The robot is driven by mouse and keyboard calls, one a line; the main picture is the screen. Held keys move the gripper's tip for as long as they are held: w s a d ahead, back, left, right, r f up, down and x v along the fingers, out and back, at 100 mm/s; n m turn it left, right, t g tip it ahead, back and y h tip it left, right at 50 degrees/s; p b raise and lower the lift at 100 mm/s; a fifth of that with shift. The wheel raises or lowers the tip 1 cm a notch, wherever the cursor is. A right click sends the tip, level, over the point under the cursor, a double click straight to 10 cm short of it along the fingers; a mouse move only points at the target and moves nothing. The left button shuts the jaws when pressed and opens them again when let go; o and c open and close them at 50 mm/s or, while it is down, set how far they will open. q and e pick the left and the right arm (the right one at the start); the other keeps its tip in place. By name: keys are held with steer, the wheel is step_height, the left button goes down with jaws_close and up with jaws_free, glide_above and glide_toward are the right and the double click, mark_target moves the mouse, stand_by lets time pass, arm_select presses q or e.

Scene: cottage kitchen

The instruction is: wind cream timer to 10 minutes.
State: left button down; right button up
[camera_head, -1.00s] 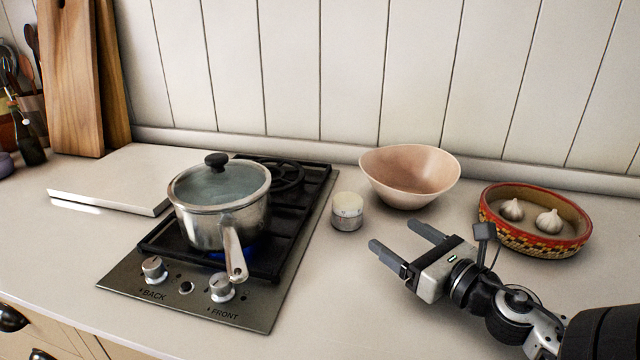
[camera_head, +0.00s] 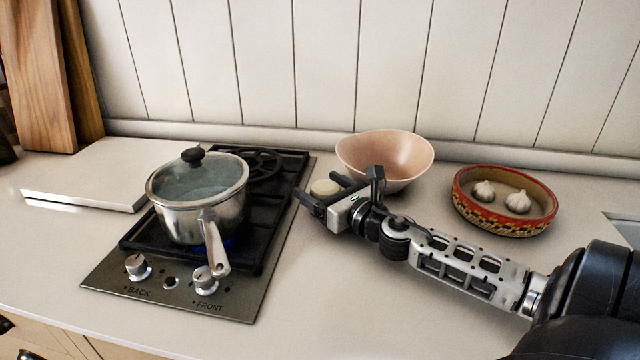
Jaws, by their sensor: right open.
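The cream timer (camera_head: 324,187) stands on the counter between the hob and the pink bowl. Only its cream top shows; my right gripper hides its lower part and its dial marks cannot be read. My right gripper (camera_head: 318,190) is open at the timer, with one finger on the near left side and the other on the far right side. I cannot tell whether the fingers touch it. My left gripper is not in view.
A lidded steel pot (camera_head: 198,200) sits on the black hob (camera_head: 260,225), its handle toward the front, with a blue flame below. A pink bowl (camera_head: 385,155) stands close behind my gripper. A patterned dish (camera_head: 505,205) with garlic is at right. The front counter is clear.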

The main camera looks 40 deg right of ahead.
steer(key=shift+w, duration=0.4)
steer(key=c, duration=1)
steer(key=shift+r+m+h+p, duration=0.35)
steer(key=shift+h+p, duration=0.25)
steer(key=shift+p, duration=0.3)
steer(key=shift+f+m+h+p, duration=0.1)
steer(key=shift+m+h+p, duration=0.3)
steer(key=shift+h, duration=0.1)
steer(key=shift+d+f+h, duration=0.1)
steer(key=shift+h, duration=0.2)
steer(key=shift+f, duration=0.15)
steer(key=o, duration=1)
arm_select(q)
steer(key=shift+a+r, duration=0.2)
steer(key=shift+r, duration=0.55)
